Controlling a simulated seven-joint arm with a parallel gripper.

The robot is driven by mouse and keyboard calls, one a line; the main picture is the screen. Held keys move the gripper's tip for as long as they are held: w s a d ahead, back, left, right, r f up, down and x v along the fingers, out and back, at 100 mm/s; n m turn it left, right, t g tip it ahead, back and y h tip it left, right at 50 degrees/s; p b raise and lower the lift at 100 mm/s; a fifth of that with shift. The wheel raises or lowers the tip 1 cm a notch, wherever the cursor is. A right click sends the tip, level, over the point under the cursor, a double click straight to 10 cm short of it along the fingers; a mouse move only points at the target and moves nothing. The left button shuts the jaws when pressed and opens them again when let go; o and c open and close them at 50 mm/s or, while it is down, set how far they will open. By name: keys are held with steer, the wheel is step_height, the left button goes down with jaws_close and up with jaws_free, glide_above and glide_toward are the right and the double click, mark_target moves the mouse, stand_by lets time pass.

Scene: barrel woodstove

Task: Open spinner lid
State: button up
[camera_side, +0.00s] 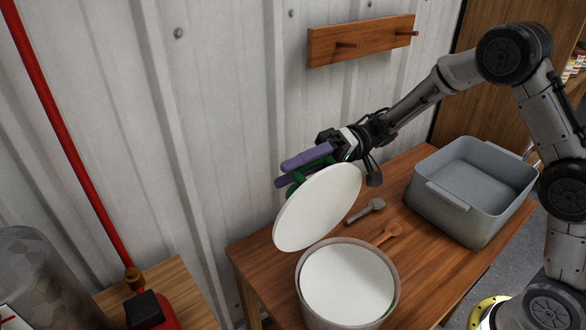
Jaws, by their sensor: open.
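The spinner's round white lid (318,208) stands steeply tilted above the back left of the spinner bowl (393,299). The bowl has a pale see-through wall and a white inside, and its top is largely uncovered. I cannot tell whether the lid's lower edge touches the bowl's rim. A green part (297,184) shows behind the lid's upper left edge. My gripper (286,173), with two purple fingers, reaches in from the right behind the lid. The fingers are apart, beside the green part. The lid hides part of the lower finger and any contact.
The spinner stands on a wooden table (440,270). A grey bin (470,222) stands to the right. A corrugated wall with a peg rack (340,45) is close behind.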

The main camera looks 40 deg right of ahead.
steer(key=d, duration=1.3)
steer(key=shift+d, duration=0.4)
